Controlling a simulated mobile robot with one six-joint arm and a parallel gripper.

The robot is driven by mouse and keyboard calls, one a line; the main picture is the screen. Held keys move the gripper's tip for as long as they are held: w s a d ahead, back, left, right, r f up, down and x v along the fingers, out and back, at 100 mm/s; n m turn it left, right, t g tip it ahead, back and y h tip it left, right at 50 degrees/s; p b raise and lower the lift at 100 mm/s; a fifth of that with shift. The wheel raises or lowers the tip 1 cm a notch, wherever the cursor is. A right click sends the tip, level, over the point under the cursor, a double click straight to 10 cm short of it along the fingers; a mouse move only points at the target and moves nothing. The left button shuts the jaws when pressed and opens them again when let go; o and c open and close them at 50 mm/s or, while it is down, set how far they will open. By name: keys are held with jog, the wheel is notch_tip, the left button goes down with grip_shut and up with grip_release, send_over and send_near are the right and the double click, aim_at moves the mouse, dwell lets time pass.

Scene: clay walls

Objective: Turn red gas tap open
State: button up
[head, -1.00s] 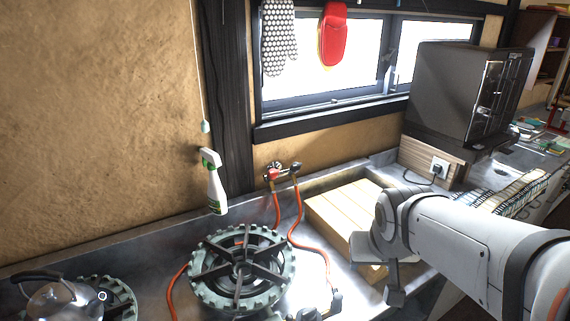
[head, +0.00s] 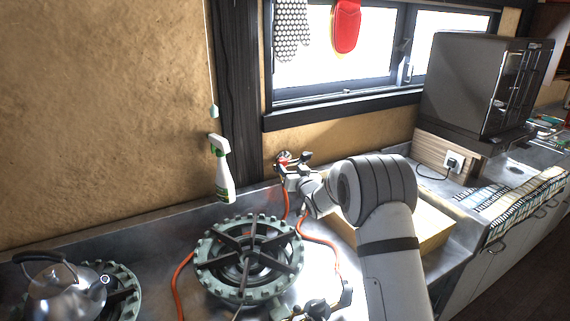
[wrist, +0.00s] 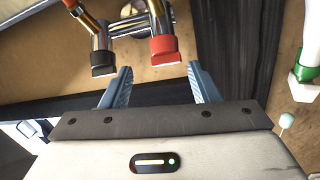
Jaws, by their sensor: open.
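The gas tap fitting is on the wall below the window; its red tap (head: 283,158) shows small and partly covered by my gripper in the head view. In the wrist view the red tap (wrist: 165,47) and a black tap (wrist: 103,64) sit on metal pipes. My gripper (wrist: 160,68) is open and empty, with one finger on each side of the red tap's line. The red tap lies just beyond the fingertips, and I cannot tell whether they touch it. In the head view my gripper (head: 293,178) is close in front of the fitting.
A spray bottle (head: 221,170) stands left of the fitting, and it also shows in the wrist view (wrist: 306,60). A gas burner (head: 248,258) and orange hoses (head: 183,270) lie below. A wooden board (head: 432,228) is behind my arm. A kettle (head: 62,292) stands far left.

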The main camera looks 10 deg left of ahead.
aim_at(285, 162)
jog(key=shift+w+a+f, duration=0.25)
jog(key=shift+w+a, duration=0.1)
jog(key=shift+a, duration=0.2)
jog(key=shift+p+x, duration=0.9)
jog(key=shift+x, duration=2.7)
jog(key=shift+r, duration=0.15)
jog(key=shift+c, duration=0.4)
jog(key=c, duration=0.7)
jog(key=shift+d, duration=0.35)
jog(key=shift+c, duration=0.5)
jog(key=shift+a, duration=0.15)
jog(key=shift+r+n+y, duration=0.1)
jog(key=shift+n+y, duration=0.3)
